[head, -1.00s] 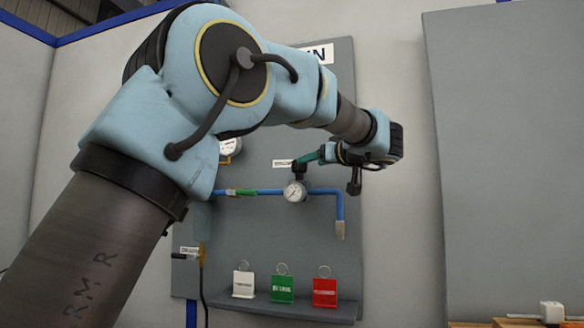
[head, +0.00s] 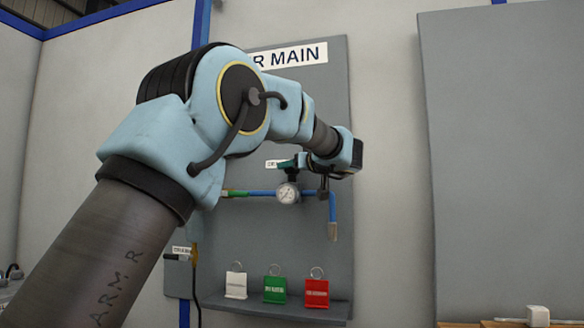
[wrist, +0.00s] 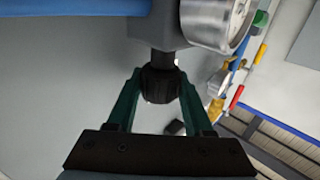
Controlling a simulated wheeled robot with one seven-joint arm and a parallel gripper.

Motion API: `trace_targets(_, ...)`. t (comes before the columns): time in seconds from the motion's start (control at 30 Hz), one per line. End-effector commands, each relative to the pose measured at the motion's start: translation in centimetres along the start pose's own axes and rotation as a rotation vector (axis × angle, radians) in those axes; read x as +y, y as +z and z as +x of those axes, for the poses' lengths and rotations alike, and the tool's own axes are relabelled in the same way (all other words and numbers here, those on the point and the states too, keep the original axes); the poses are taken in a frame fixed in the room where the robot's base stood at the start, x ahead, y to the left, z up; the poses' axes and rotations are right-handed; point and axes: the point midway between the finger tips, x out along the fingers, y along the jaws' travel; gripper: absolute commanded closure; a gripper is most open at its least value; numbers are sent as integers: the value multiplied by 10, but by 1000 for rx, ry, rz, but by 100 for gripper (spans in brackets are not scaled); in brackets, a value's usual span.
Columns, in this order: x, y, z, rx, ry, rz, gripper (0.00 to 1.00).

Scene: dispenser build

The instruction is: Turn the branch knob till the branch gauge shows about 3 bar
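The branch knob (wrist: 160,85) is a black ribbed knob on a dark stem under the grey valve body in the wrist view. My gripper (wrist: 160,76) has its two green fingers on either side of it, their tips appearing to touch its sides. In the head view my gripper (head: 287,163) is just above the branch gauge (head: 288,193), a round white dial on the blue pipe. The gauge also shows at the top of the wrist view (wrist: 214,18), cut off by the frame edge. Its needle reading is too small or cropped to tell.
The grey panel (head: 270,235) carries the blue pipe (head: 333,208). White, green (head: 275,289) and red (head: 317,292) tags stand on a shelf below. My arm hides the panel's left part. A grey board (head: 505,150) stands at the right.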

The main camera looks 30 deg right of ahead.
Motion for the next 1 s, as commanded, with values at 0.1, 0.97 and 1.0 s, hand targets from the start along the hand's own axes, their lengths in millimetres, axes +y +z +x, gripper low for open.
trace_targets(0.1,0,0,0,0,0,0,63)
trace_targets(0.97,-1,8,0,1,100,-3,100)
trace_targets(1.0,-1,8,-1,2,121,-5,100)
